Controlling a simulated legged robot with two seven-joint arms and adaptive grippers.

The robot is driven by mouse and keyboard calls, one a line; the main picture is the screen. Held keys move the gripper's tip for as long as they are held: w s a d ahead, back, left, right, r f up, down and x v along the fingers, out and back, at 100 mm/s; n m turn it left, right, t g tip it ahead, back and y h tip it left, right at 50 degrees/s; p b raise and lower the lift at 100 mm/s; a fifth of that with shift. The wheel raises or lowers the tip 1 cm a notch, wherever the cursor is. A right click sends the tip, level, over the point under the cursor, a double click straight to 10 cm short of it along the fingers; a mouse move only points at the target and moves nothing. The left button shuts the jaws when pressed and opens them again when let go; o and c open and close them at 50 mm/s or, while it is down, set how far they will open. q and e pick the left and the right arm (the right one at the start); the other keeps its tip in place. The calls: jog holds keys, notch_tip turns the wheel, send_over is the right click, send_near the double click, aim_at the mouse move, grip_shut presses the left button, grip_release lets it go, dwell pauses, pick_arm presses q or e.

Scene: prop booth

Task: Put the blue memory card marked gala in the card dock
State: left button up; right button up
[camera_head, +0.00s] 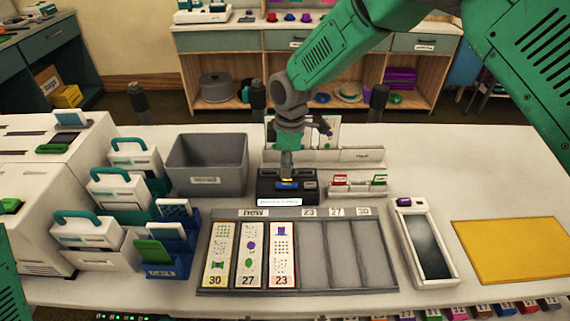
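The dark card dock (266,188) stands on the counter behind the rack of strips, with a white label on its front. A small blue patch (288,185) shows at the dock, under a thin yellow sliver; it may be the blue memory card, but no marking on it is readable. My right gripper (287,174) points straight down onto the dock, its tips at the yellow sliver. Its fingers show as one narrow grey column, so I cannot tell their gap or hold. My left gripper is out of view; only a bit of green arm shows at lower left.
A grey bin (208,182) stands left of the dock. A small rack of red and green cards (358,184) stands right of it. In front lies a grey strip rack (346,270). A white-framed tray (427,245) and yellow mat (510,250) lie right. White machines fill the left.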

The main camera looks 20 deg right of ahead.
jog(key=shift+w+r, duration=0.1)
jog(key=shift+r, duration=0.35)
notch_tip(320, 180, up, 11)
jog(key=shift+d, duration=0.35)
dwell(0.5)
